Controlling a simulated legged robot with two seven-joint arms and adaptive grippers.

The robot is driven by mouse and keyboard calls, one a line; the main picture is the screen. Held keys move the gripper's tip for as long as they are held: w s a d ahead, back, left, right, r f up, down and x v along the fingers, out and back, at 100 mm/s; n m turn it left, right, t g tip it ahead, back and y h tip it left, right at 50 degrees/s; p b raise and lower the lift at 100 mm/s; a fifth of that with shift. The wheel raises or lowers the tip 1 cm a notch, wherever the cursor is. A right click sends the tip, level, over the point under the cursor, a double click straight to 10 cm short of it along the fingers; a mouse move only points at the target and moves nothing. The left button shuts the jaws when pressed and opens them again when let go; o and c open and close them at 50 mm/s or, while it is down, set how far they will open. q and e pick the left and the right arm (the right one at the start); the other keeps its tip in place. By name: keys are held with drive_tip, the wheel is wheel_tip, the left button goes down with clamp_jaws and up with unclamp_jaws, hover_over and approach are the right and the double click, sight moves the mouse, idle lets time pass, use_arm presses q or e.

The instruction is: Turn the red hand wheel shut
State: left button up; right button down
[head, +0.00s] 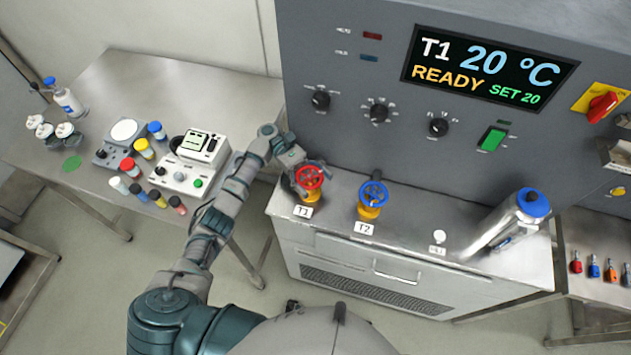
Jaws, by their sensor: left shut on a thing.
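The red hand wheel (309,177) sits on a yellow valve body above the label T1, on the grey ledge of the cabinet. My left arm reaches in from the left, and my left gripper (297,168) is at the wheel's left rim, shut on it. The fingers are small in this view and partly merge with the wheel, so the exact grip point is hard to see. A blue hand wheel (373,194) on a similar yellow body stands to the right above the label T2. My right gripper is not in view.
A steel flask with a blue lid (533,203) stands at the ledge's right end. The panel display (488,68) reads T1 20 °C, READY, SET 20. A side table (190,90) at left holds instruments, bottles and several capped vials. The ledge between the blue wheel and flask is mostly clear.

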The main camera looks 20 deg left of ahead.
sight(315, 181)
use_arm(q)
drive_tip(key=shift+f, duration=0.1)
idle(0.3)
drive_tip(key=o, duration=1)
wheel_tip(315, 181, up, 10)
drive_tip(key=shift+w+f, duration=0.1)
drive_tip(key=shift+o, duration=0.2)
